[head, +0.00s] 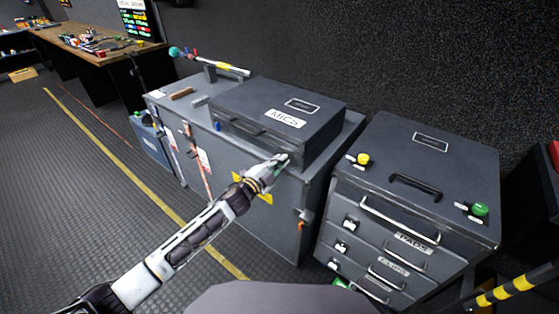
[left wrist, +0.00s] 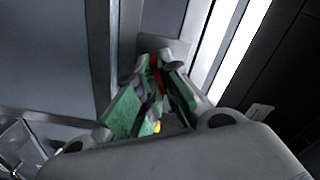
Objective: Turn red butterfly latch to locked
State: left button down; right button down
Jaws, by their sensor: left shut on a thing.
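The red butterfly latch (left wrist: 156,64) shows in the left wrist view as a narrow red strip between my green finger pads, against a grey plate. My left gripper (left wrist: 162,68) is shut on it, and the pads hide most of it, so its turn angle cannot be told. In the head view my left gripper (head: 284,160) reaches the front right of the dark grey case labelled MICS (head: 325,104). The latch is hidden behind the fingers there. My right gripper is not in view.
The MICS case rests on a grey cabinet (head: 262,227). A blue latch (head: 217,126) sits at the case's front left. A drawer cabinet (head: 385,136) with yellow (head: 363,158) and green (head: 479,210) knobs stands to the right. Floor at left is clear.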

pick_arm(q)
jog(key=shift+f+m, duration=0.1)
jog(key=shift+m, duration=2.6)
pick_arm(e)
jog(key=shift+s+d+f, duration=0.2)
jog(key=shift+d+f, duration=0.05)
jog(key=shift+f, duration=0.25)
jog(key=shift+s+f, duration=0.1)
pick_arm(q)
jog(key=c, duration=1.6)
grip_release()
